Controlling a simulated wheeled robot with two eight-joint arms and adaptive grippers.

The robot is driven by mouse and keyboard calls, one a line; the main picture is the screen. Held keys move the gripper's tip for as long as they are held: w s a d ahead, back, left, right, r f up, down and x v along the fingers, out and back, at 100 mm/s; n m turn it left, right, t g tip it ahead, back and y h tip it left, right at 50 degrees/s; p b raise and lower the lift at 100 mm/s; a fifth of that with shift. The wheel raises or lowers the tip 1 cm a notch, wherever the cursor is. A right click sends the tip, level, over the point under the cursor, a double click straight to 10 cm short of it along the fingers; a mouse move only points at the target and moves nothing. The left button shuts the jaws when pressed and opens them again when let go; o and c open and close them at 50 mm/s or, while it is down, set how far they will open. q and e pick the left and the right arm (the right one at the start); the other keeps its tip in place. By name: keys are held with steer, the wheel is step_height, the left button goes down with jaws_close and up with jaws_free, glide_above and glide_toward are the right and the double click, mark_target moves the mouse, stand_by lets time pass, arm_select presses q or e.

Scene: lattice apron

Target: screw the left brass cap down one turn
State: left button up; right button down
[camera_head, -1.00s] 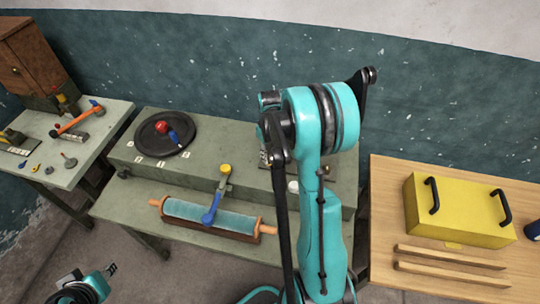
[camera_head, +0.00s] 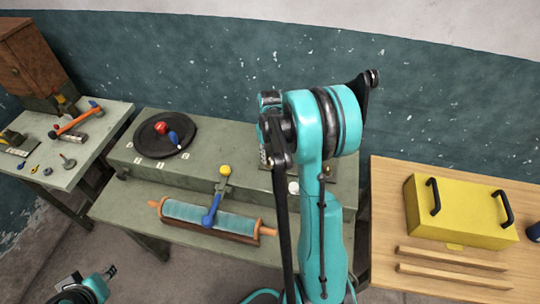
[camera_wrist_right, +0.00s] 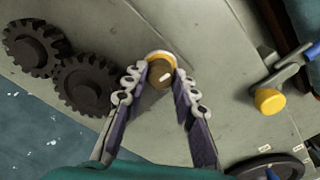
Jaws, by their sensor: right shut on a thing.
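A round brass cap (camera_wrist_right: 159,74) with a yellow rim shows in the right wrist view, on the grey-green bench. My right gripper (camera_wrist_right: 160,84) is shut on this cap, with one finger on each side of it. In the head view my own right arm hides this gripper and the cap it holds. I cannot tell from the frames whether any other cap is behind the arm. My left gripper (camera_head: 111,271) is low at the left edge of the head view, away from the bench; its fingers are too small to judge.
A blue-handled lever with a yellow knob (camera_head: 225,170) stands above a roller (camera_head: 185,212). A dark round plate (camera_head: 150,148) is at the bench's left. Dark gears (camera_wrist_right: 88,84) lie near the cap. A yellow box (camera_head: 462,215) and wooden strips occupy the right table.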

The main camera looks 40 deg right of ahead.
mark_target(270, 157)
steer(key=c, duration=1.2)
jaws_free()
step_height(270, 157, up, 12)
steer(key=s+a+n+t+b, duration=0.1)
steer(key=s+a+t, duration=0.1)
steer(key=s+a, duration=0.2)
steer(key=s+a+f+n+t+b, duration=0.1)
steer(key=s+a, duration=0.3)
steer(key=a, duration=0.7)
steer(key=s+a+n+t+b, duration=0.1)
steer(key=s+a+t+b, duration=0.1)
steer(key=s+a+t, duration=0.2)
steer(key=s+a, duration=0.1)
steer(key=a, duration=0.2)
steer(key=shift+a+f+n, duration=0.35)
steer(key=shift+f+n, duration=0.05)
